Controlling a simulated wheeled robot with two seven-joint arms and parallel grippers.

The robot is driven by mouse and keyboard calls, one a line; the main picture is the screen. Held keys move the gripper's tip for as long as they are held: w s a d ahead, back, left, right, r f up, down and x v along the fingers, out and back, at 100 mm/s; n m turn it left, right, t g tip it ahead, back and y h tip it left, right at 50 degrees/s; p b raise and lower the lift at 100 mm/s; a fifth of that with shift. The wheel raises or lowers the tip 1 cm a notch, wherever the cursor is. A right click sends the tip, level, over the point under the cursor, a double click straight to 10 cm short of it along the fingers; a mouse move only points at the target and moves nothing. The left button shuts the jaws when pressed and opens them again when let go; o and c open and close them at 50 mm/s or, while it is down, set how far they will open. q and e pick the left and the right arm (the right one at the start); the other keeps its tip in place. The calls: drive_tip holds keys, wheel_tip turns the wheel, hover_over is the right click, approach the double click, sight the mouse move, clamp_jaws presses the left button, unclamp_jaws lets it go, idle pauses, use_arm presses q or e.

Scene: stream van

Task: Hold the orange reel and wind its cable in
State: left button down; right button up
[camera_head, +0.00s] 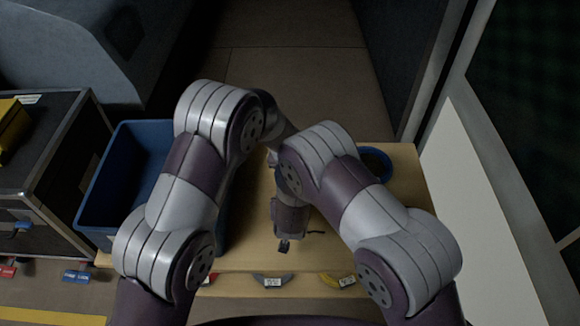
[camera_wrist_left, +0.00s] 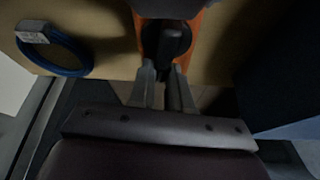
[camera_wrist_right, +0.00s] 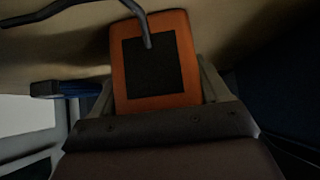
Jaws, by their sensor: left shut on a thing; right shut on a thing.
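The orange reel shows in the right wrist view as an orange block (camera_wrist_right: 128,88) with a dark square on its face. My right gripper (camera_wrist_right: 157,92) has a finger on each side of this block and is shut on it. A dark curved rod or cable crosses its upper left. In the left wrist view, orange parts of the reel (camera_wrist_left: 207,32) show around a dark knob-like piece (camera_wrist_left: 166,42). My left gripper (camera_wrist_left: 164,88) is shut on that dark piece. In the head view my arms hide most of the reel.
A blue bin (camera_head: 88,205) stands at the left of the wooden table (camera_head: 330,255). A coiled blue cable (camera_head: 384,154) lies at its right back. A black case (camera_head: 50,150) is farther left.

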use_arm(q)
drive_tip(key=m, duration=0.1)
drive_tip(key=m+h, duration=0.1)
drive_tip(key=m, duration=0.2)
drive_tip(key=shift+s+d+g+h, duration=0.15)
drive_tip(key=shift+d+g+h, duration=0.15)
drive_tip(key=m, duration=0.2)
drive_tip(key=m+g+h, duration=0.1)
drive_tip(key=m, duration=0.3)
drive_tip(key=shift+s+d+g, duration=0.3)
drive_tip(key=shift+s+d, duration=0.05)
drive_tip(key=shift+d, duration=0.05)
drive_tip(key=m+g, duration=0.1)
drive_tip(key=m, duration=0.1)
drive_tip(key=s+m+g+h, duration=0.1)
drive_tip(key=m, duration=0.2)
drive_tip(key=shift+d, duration=0.1)
drive_tip(key=shift+s+m+g, duration=0.2)
drive_tip(key=shift+m+g, duration=0.25)
drive_tip(key=shift+m, duration=0.85)
drive_tip(key=shift+s+m+g, duration=0.15)
drive_tip(key=shift+m+g, duration=0.3)
drive_tip(key=shift+m, duration=0.85)
drive_tip(key=c, duration=1.1)
unclamp_jaws()
drive_tip(key=shift+o, duration=0.2)
